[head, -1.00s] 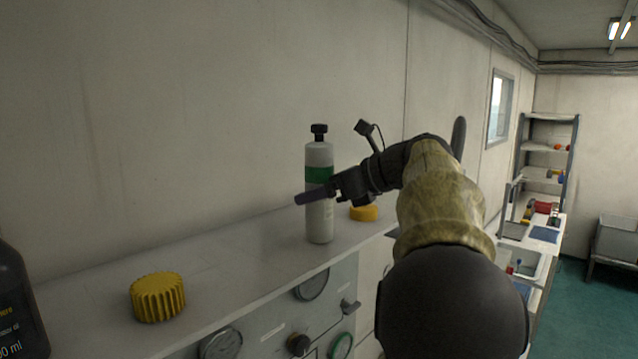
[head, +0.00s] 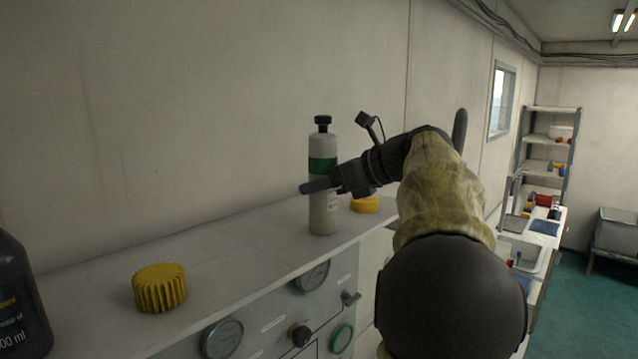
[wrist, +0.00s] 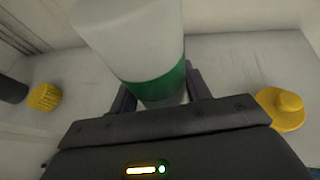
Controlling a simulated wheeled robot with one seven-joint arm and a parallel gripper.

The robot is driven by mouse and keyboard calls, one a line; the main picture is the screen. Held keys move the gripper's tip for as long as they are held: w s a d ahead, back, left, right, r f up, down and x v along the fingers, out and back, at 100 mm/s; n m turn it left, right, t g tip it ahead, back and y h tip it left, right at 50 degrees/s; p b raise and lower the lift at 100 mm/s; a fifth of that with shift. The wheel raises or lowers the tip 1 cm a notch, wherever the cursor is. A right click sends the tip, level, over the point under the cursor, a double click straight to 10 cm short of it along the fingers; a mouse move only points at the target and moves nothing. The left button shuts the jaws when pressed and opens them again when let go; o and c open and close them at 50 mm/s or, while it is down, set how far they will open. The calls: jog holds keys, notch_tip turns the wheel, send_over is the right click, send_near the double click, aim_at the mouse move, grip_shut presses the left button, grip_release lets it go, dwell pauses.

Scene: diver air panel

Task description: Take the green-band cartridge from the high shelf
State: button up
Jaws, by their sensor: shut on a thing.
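The green-band cartridge (head: 323,215) is a pale cylinder with a black cap and a green band. It stands upright at the high shelf (head: 230,246); I cannot tell whether its base touches the shelf. My gripper (head: 322,185) is shut on it at about mid-height, just below the green band, reaching in from the right. In the wrist view, the cartridge (wrist: 135,40) rises between the two fingers of my gripper (wrist: 160,95). The jaws hide part of its lower body.
A ribbed yellow cap (head: 159,287) lies on the shelf at the left, and another yellow knob (head: 365,204) lies just behind the cartridge. A dark bottle (head: 18,300) stands at the far left. Gauges (head: 222,337) and valves are on the panel below the shelf edge.

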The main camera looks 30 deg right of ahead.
aim_at(327, 127)
jog(key=shift+s+r, duration=0.1)
jog(key=shift+r, duration=0.05)
jog(key=shift+a+r, duration=0.1)
jog(key=shift+r, duration=0.45)
notch_tip(327, 127, up, 9)
jog(key=shift+f, duration=0.15)
jog(key=shift+f, duration=0.1)
dwell(0.6)
